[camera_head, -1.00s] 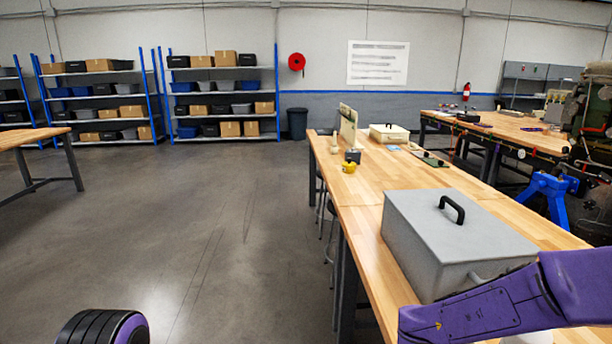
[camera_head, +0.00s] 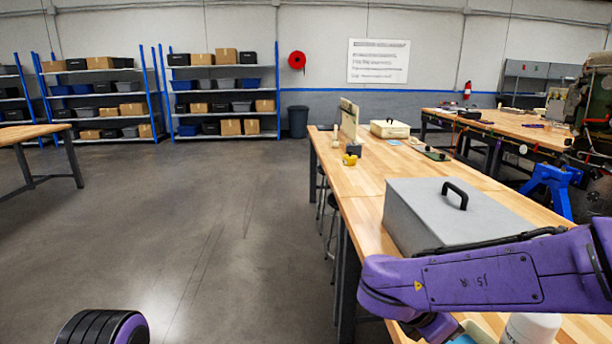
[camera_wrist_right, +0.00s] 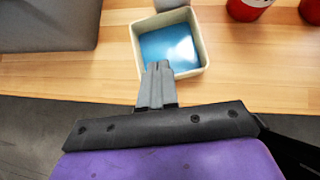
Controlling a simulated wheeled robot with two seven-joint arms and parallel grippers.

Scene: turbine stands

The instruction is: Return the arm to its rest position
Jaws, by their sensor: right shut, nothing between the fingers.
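My right arm (camera_head: 480,275) comes in from the right in the head view, a purple link passing in front of the grey box. The right gripper itself is out of sight there. In the right wrist view the right gripper (camera_wrist_right: 158,68) has its fingers together and holds nothing. Its tips overlap the near edge of a square cream container with a blue inside (camera_wrist_right: 168,48); I cannot tell the height between them. My left gripper is not in view.
A grey lidded box with a black handle (camera_head: 440,220) stands on the wooden workbench (camera_head: 370,185), close behind my right arm. A white cylindrical item (camera_head: 530,328) stands below the arm. Red containers (camera_wrist_right: 248,8) stand right of the cream one. The floor (camera_head: 200,230) left of the bench is clear.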

